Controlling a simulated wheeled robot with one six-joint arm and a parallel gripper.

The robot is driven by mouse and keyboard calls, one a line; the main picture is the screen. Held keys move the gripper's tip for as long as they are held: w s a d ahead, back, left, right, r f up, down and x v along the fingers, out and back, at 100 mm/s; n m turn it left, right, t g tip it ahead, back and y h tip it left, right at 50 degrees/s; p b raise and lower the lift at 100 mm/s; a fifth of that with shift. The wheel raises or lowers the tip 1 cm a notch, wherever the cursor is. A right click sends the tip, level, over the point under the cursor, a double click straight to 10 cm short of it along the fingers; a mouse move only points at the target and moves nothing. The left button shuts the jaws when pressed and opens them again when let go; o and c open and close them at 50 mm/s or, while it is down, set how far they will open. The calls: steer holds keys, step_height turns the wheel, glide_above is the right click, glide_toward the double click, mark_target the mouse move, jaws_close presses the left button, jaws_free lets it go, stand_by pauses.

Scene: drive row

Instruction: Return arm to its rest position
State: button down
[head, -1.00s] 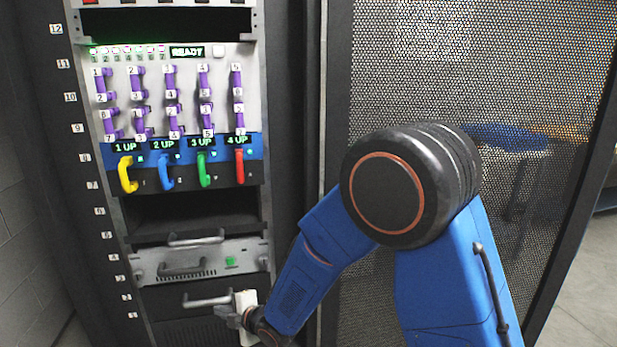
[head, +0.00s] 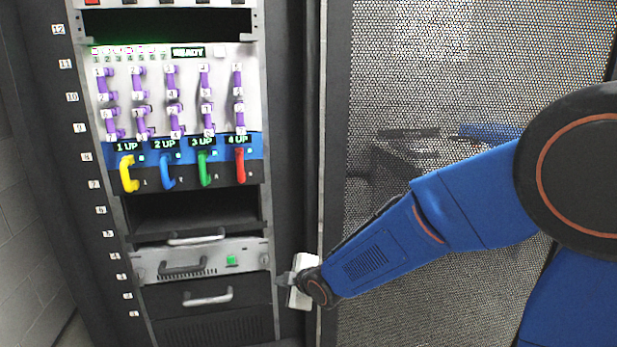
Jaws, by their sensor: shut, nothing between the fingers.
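My gripper (head: 284,280) is at the lower middle of the head view, to the right of the rack's lower drawers. Its dark fingers are small in the picture and point left, with nothing seen between them. A pale block-shaped part of my wrist shows beside them. My blue arm reaches in from the right edge, bent at a large dark joint, in front of the mesh door. The gripper looks apart from the drawer handle (head: 208,299) on its left.
The rack holds a panel of purple cables (head: 172,100), a row of coloured handles with a yellow one (head: 128,175) at left, and a grey unit (head: 200,262) with a green button. A perforated mesh door (head: 430,80) stands open at right, close behind my arm.

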steer(key=s+d+r+m+g+h, duration=0.15)
steer(key=s+d+r+m, duration=0.3)
steer(key=d, duration=0.75)
steer(key=s+d+r+m+t+h, duration=0.1)
steer(key=s+d+r+m+h, duration=0.3)
steer(key=d, duration=0.8)
steer(key=s+d+m+g, duration=0.1)
steer(key=s+d+m, duration=0.2)
steer(key=s, duration=0.4)
steer(key=s+d+m+g, duration=0.1)
steer(key=s+d+m, duration=0.2)
steer(key=s+d, duration=0.2)
steer(key=s+d+m+g+h, duration=0.1)
steer(key=s+d+m, duration=0.3)
steer(key=s, duration=0.7)
steer(key=shift+d+r, duration=0.2)
steer(key=shift+r, duration=0.1)
steer(key=shift+g, duration=0.25)
